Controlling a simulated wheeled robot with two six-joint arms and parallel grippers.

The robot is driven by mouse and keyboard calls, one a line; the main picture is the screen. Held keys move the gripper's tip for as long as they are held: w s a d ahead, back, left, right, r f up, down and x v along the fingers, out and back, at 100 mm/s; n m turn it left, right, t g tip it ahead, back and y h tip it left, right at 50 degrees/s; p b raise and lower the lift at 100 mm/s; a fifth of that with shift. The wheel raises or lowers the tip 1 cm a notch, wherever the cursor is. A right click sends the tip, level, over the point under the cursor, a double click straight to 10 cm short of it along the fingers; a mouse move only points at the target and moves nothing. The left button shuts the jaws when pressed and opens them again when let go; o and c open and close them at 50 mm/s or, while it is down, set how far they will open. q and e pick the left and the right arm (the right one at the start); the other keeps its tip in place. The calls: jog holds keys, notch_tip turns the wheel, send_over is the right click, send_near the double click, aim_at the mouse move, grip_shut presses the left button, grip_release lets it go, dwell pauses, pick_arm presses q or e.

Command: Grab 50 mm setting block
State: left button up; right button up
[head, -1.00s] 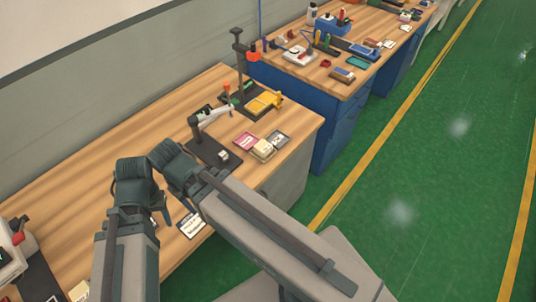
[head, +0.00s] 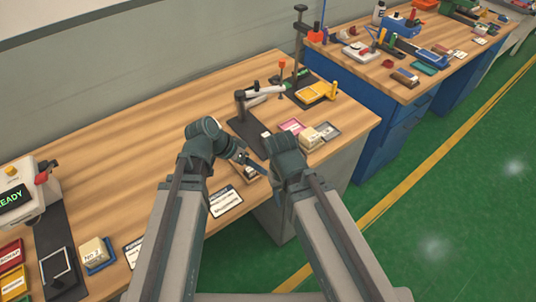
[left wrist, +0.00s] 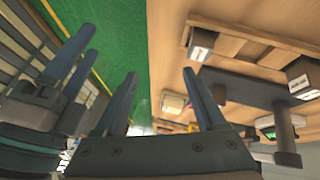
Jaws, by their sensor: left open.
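My left gripper (head: 243,160) is open and empty above the near edge of the bench. Its two fingers stand wide apart in the left wrist view (left wrist: 162,100). A wooden tray (head: 247,178) lies under it in the head view, partly hidden by the fingers. In the left wrist view the wooden tray (left wrist: 240,38) holds small dark blocks with pale faces, one at its corner (left wrist: 201,42) and another at the right (left wrist: 303,73). Their marks are too small to read, so I cannot tell which is 50 mm. My right gripper (left wrist: 92,42) has its fingers apart with nothing between them.
A dark-based gauge stand (head: 245,125) stands just beyond the left gripper. Pale blocks (head: 309,136), a pink card (head: 291,126) and a yellow device (head: 316,93) lie to the right. A label card (head: 226,202) lies in front. The bench's back left is clear.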

aim_at(263, 136)
pick_arm(q)
jog(key=w+f+t+h+b, duration=0.1)
jog(key=w+a+m+b, duration=0.1)
jog(key=w+b, duration=0.1)
jog(key=w+a+f+t+h+b, duration=0.1)
jog(key=w, duration=0.1)
jog(key=shift+w+a+f+t+h, duration=0.15)
jog(key=shift+a+f+t+h, duration=0.1)
jog(key=shift+f+t+h, duration=0.05)
jog(key=w+a+t+b, duration=0.1)
jog(key=w+a+r+m+t+h+b, duration=0.1)
jog(key=w, duration=0.1)
jog(key=w+a+t+b, duration=0.1)
jog(key=a+b, duration=0.1)
jog(key=shift+w+r+h, duration=0.15)
jog(key=shift+r+h, duration=0.1)
jog(key=shift+h, duration=0.05)
jog(key=shift+w+a+r+t, duration=0.1)
jog(key=shift+a+r+t, duration=0.05)
jog(key=shift+t, duration=0.15)
jog(key=b+x, duration=0.3)
jog(key=x, duration=0.4)
jog(key=shift+w+d, duration=0.2)
jog(key=shift+d, duration=0.05)
jog(key=shift+b+x, duration=0.9)
jog(key=shift+x, duration=2.3)
jog(key=shift+r, duration=0.25)
pick_arm(e)
notch_tip(263, 136, down, 15)
jog(key=shift+f, duration=0.2)
